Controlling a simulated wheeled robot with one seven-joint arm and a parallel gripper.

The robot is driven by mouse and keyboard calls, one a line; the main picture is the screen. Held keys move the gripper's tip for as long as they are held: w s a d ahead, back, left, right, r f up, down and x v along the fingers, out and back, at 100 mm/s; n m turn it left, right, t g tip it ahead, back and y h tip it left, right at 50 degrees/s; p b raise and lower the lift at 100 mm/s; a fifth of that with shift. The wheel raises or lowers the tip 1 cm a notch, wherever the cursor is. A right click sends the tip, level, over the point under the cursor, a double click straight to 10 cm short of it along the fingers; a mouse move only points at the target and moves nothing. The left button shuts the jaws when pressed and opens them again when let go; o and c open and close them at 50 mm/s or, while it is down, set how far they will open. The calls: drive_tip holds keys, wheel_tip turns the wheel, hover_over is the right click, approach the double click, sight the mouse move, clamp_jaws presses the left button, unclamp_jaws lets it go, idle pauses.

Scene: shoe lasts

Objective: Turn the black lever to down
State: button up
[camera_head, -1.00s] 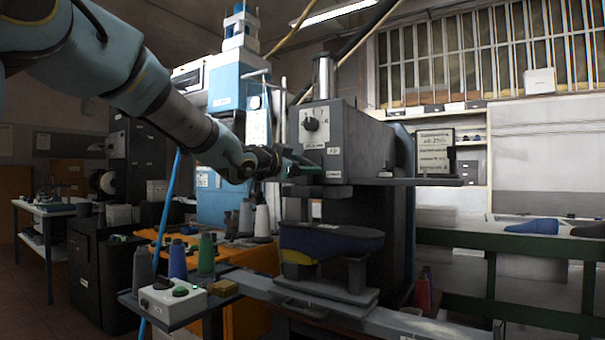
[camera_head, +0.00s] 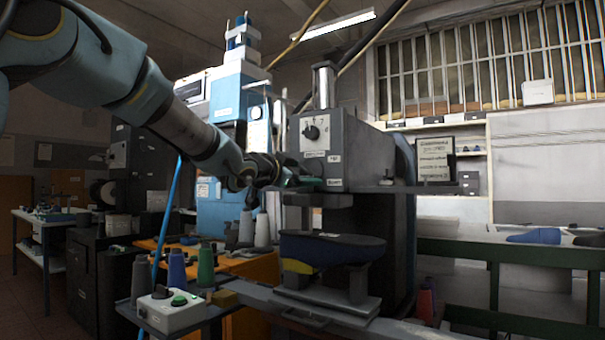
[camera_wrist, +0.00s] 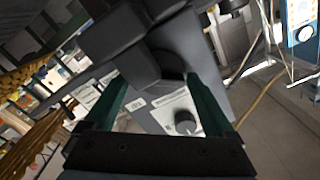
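A small black turning lever (camera_head: 312,131) sits on a pale marked dial on the front of the grey machine (camera_head: 345,135). In the wrist view a dark round knob (camera_wrist: 185,122) on a white labelled plate shows between my fingers, nearer the right one; I take it for the same lever. My gripper (camera_head: 307,180) is at the machine's front, below the lever in the head view. In the wrist view my gripper (camera_wrist: 157,80) has its two green fingers wide apart, with nothing visibly clamped. Contact with the machine cannot be told.
A blue shoe last (camera_head: 330,247) rests on the stand under the machine's head. A dark flat plate (camera_head: 400,189) juts out to the right. Thread cones (camera_head: 206,265) and a white control box (camera_head: 172,308) stand at front left. A green-framed bench (camera_head: 500,250) is at right.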

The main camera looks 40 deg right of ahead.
drive_tip(key=shift+o, duration=0.6)
drive_tip(key=v, duration=1.1)
drive_tip(key=shift+b, duration=0.35)
